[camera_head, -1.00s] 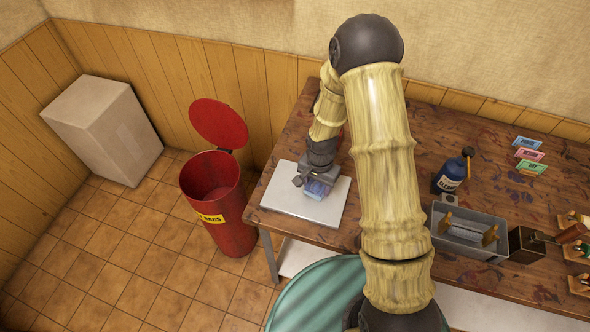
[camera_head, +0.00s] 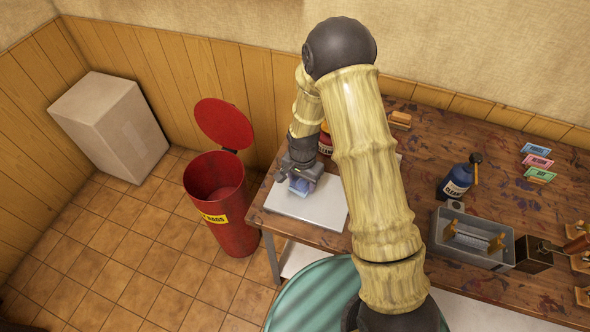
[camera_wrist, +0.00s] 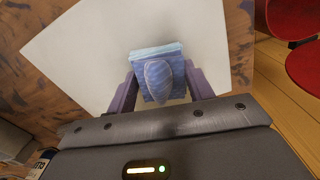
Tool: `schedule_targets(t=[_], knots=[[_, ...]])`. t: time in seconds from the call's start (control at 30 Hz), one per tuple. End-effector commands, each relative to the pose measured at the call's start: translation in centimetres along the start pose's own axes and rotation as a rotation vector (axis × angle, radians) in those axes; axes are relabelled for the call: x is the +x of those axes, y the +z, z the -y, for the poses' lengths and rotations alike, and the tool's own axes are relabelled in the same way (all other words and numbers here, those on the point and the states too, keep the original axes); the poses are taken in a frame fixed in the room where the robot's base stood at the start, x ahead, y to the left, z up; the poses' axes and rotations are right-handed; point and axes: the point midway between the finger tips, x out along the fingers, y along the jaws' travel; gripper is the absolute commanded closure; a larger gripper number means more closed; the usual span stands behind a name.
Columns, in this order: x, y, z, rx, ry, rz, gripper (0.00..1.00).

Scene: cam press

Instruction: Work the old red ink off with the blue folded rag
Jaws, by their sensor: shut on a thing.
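My gripper (camera_head: 300,183) is shut on the blue folded rag (camera_wrist: 158,75) and holds it at the white slab (camera_head: 283,203) on the left end of the bench. In the wrist view the rag sits between the two fingers, over the pale slab (camera_wrist: 95,50). I cannot tell whether it presses on the surface. No red ink shows on the visible part of the slab; the part under the rag and gripper is hidden.
A red bin (camera_head: 222,225) marked for rags, its lid (camera_head: 223,124) up, stands left of the bench. A blue bottle (camera_head: 456,184) and a grey tray (camera_head: 452,246) stand to the right. A red container (camera_head: 325,142) is partly hidden behind my arm. A pale box (camera_head: 108,125) stands at the far left.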

Motion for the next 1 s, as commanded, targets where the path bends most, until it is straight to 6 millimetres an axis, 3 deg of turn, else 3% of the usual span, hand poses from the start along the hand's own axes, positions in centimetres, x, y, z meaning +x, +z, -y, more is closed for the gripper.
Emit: schedule_targets(t=[0.1,0.2,0.7,1.0], knots=[[-0.7,0.1,0.3,0.005,-0.001,0.000,0.73],[-2.8,0.0,0.3,0.006,-0.004,-0.002,0.73],[-7.2,-0.2,0.0,0.012,-0.003,-0.002,0.73],[-8.2,-0.3,-0.1,0.014,-0.002,-0.001,0.73]])
